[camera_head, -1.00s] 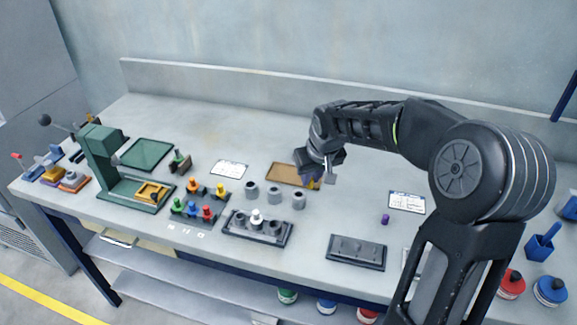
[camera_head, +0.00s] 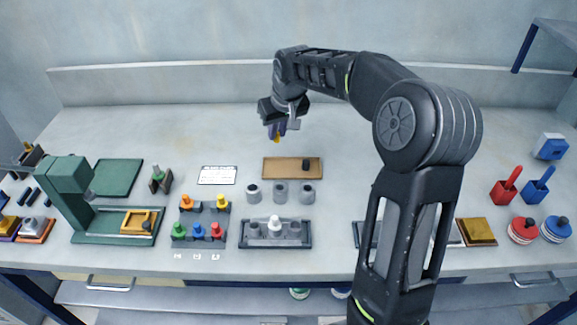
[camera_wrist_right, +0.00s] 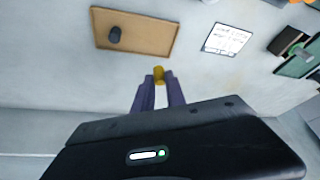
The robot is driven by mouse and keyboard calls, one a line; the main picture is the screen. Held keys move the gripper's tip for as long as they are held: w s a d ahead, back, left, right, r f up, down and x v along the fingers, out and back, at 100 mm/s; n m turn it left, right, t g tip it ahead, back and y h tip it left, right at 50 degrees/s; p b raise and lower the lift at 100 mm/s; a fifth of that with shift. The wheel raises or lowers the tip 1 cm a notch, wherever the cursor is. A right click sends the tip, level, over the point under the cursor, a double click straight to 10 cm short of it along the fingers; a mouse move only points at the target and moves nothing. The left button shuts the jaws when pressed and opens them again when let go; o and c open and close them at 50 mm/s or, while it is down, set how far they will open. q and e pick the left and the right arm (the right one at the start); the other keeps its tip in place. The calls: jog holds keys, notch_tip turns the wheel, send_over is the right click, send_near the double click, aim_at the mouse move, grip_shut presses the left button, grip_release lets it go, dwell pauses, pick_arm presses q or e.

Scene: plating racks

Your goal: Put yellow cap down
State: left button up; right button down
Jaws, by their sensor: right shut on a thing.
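The yellow cap (camera_head: 276,138) is between the fingertips of my right gripper (camera_head: 279,128), which is shut on it. In the right wrist view the yellow cap (camera_wrist_right: 158,73) shows at the tips of the two purplish fingers of the gripper (camera_wrist_right: 158,86). They appear to be in the air, behind the brown tray (camera_head: 280,169) in the head view. A dark cylinder (camera_head: 306,164) stands in that tray. A second yellow-topped piece (camera_head: 222,201) stands on the rack of coloured caps (camera_head: 205,242). My left gripper is not in view.
Several grey cups (camera_head: 280,192) stand in front of the tray. A white card (camera_head: 217,175) lies to its left. A green press (camera_head: 70,190) stands at left. A dark fixture (camera_head: 262,243) holds a white-topped piece. The table behind the tray is clear.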

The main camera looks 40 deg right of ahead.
notch_tip(320, 180, down, 6)
jog(key=shift+f+p, duration=0.1)
jog(key=shift+p, duration=0.35)
notch_tip(320, 180, down, 3)
jog(key=shift+f+p, duration=0.1)
jog(key=shift+p, duration=0.3)
jog(key=shift+f, duration=0.25)
jog(key=shift+f, duration=0.2)
jog(key=c, duration=1.4)
grip_release()
jog(key=shift+r, duration=0.1)
